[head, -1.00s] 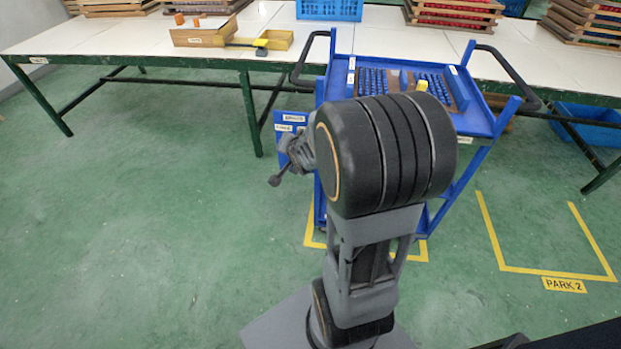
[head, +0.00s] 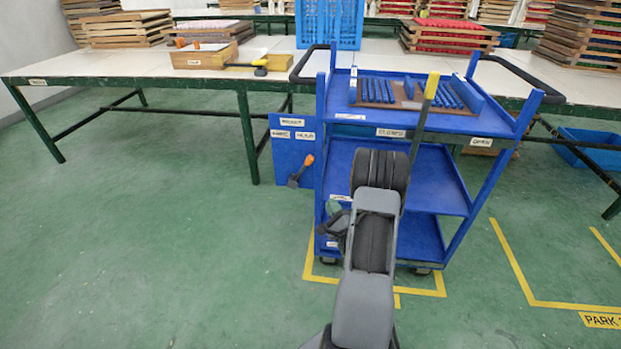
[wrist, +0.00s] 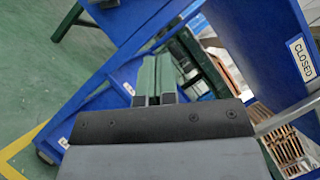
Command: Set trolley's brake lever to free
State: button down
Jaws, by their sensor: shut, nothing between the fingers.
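The blue trolley (head: 337,116) stands in front of the long table. A blue plate (head: 283,160) at its left side carries small white labels, too small to read surely. The brake lever (head: 301,171), dark with an orange end, is on this plate and tilts up to the right, its end just under the lower right label.
A tall rod with a yellow top (head: 432,86) rises before the trolley, near the label CLOSED (head: 391,133); OPEN (head: 481,142) is farther right. Table legs (head: 247,135) stand left of the plate. Green floor (head: 150,230) at left is clear.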

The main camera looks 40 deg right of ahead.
jog(key=shift+w, duration=0.1)
jog(key=b, duration=0.2)
send_near(303, 170)
jog(key=w+d, duration=0.2)
jog(key=d, duration=0.1)
jog(key=w+d, duration=0.2)
jog(key=shift+d+r, duration=0.15)
jog(key=shift+r, duration=0.15)
jog(key=shift+w+a+r, duration=0.45)
jog(key=shift+w, duration=0.15)
jog(key=shift+w+a+r, duration=0.45)
jog(key=shift+w+r, duration=0.05)
jog(key=shift+w, duration=0.1)
jog(key=shift+r, duration=0.15)
